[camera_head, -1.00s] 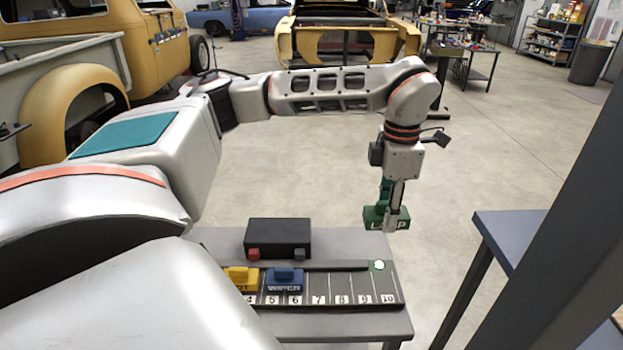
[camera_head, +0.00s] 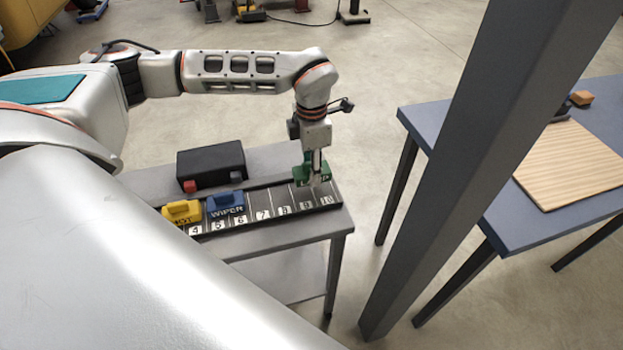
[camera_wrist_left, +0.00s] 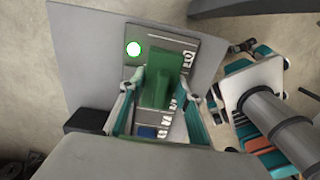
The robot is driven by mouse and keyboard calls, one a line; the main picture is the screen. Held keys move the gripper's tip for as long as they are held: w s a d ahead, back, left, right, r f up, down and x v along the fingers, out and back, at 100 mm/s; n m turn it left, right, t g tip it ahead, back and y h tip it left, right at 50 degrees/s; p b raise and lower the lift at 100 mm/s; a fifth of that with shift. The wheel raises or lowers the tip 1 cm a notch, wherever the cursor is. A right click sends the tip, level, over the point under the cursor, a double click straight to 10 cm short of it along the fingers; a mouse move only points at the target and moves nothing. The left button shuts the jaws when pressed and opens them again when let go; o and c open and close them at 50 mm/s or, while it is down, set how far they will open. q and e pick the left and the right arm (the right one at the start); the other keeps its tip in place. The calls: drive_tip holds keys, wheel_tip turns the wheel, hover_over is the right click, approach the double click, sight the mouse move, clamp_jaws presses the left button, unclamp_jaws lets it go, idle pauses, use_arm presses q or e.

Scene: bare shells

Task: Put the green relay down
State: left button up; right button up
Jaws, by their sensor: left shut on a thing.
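The green relay (camera_head: 302,174) is in my left gripper (camera_head: 316,181), which is shut on it over the right end of the numbered strip (camera_head: 264,203). In the left wrist view the relay (camera_wrist_left: 163,78) sits between the two fingers and covers part of the strip. A green-ringed white dot (camera_wrist_left: 133,48) shows beside it in that view. I cannot tell whether the relay touches the strip. A blue relay (camera_head: 226,205) marked WIPER and a yellow relay (camera_head: 183,211) sit on the strip further left. My right gripper is not in view.
A black box (camera_head: 211,166) with a red button stands behind the strip on the small grey table (camera_head: 285,234). A dark post (camera_head: 475,160) rises right of it. A blue-grey table (camera_head: 596,95) with a wooden board (camera_head: 570,165) is beyond the post.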

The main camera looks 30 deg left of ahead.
sight(312, 189)
use_arm(q)
drive_tip(key=shift+f, duration=2.15)
drive_tip(key=o, duration=1.2)
drive_tip(key=shift+f, duration=0.15)
wheel_tip(312, 189, up, 12)
drive_tip(key=shift+r, duration=0.2)
